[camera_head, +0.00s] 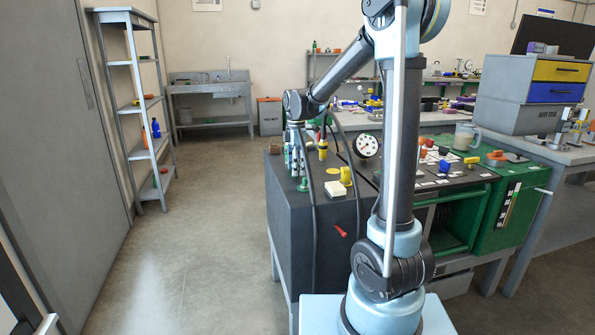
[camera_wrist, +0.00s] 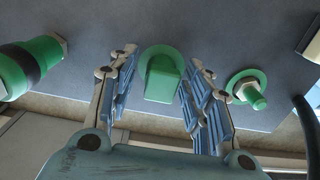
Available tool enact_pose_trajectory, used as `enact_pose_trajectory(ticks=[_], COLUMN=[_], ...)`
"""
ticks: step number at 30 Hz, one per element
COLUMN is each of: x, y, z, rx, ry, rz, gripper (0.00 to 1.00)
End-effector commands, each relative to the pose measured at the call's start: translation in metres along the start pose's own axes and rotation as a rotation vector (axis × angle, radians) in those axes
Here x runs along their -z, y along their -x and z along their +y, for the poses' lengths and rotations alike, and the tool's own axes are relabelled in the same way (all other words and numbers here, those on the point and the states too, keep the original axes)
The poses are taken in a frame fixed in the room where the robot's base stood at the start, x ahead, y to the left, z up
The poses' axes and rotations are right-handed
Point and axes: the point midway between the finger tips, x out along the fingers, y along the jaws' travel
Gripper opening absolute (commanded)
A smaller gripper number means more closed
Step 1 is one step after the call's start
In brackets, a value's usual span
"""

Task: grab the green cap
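A green cap (camera_wrist: 163,78) with a round flange and a blocky raised part stands on the dark grey cart top. In the wrist view it lies between the two fingers of my gripper (camera_wrist: 161,68). The fingers are spread, one on each side of the cap, and no firm contact shows. In the head view my gripper (camera_head: 295,160) points down at the cart's left end. The cap between the fingers cannot be made out clearly there.
In the wrist view, a green flanged fitting (camera_wrist: 250,90) stands close right of the fingers, and a larger green and black cylinder (camera_wrist: 32,66) is at left. The dark cart top (camera_head: 310,211) also holds a yellow fitting (camera_head: 346,176) and a gauge (camera_head: 366,146). Floor at left is clear.

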Motion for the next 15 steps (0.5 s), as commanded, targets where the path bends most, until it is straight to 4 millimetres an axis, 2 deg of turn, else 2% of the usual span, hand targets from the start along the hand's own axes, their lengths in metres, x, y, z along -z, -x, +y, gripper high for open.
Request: enact_pose_trajectory(ticks=[1, 3, 4, 15], x=[0.0, 0.0, 0.0, -0.0001], y=[0.0001, 0.0001, 0.0001, 0.0019], z=[0.0, 0.0, 0.0, 0.0], rx=[0.0, 0.0, 0.0, 0.0], ry=[0.0, 0.0, 0.0, 0.0], rz=[0.0, 0.0, 0.0, 0.0], gripper=[0.28, 0.13, 0.11, 0.11])
